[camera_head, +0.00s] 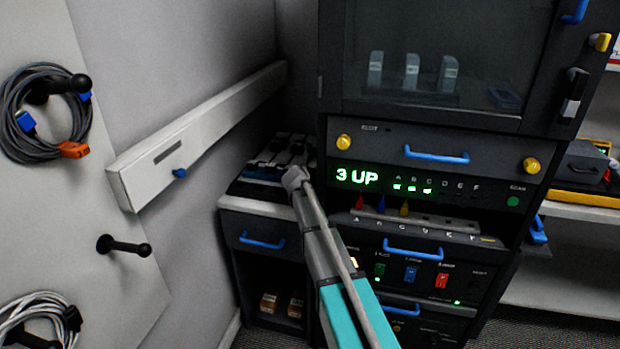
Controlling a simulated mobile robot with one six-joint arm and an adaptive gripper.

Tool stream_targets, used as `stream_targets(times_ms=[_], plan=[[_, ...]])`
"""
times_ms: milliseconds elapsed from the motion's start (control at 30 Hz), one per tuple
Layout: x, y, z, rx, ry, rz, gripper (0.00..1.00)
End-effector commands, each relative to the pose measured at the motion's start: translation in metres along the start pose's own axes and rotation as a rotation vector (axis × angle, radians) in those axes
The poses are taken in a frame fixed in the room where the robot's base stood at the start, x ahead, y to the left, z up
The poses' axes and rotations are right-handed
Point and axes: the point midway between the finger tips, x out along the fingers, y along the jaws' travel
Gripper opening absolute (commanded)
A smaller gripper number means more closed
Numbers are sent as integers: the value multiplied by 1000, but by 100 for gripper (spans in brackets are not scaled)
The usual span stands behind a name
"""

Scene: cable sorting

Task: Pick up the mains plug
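I cannot pick out the mains plug for certain in the head view. My arm reaches up from the bottom centre to the top of the small dark cabinet (262,207) left of the rack. My gripper (289,158) is at the arm's far end, over a cluster of dark, white and blue items (264,172) on that cabinet. The fingers blend into these dark shapes, so I cannot tell whether they are open or hold anything. A grey cable coil (22,97) with blue and orange connectors hangs on a black peg at the left.
The dark rack (425,125) with blue handles and a lit "3 UP" display stands close right of my arm. A white rail (200,130) runs along the left wall. A white cable coil (35,305) hangs lower left. An empty peg (125,246) sticks out between the coils.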

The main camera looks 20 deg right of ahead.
Motion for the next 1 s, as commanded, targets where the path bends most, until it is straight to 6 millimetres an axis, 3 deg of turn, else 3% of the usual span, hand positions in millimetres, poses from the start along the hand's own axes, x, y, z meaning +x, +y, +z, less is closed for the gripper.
stream_targets(times_ms=[500, 1000], plan=[[0, -1, 0, 1, 0, -1, 100], [0, -1, 0, 1, 0, -1, 9]])
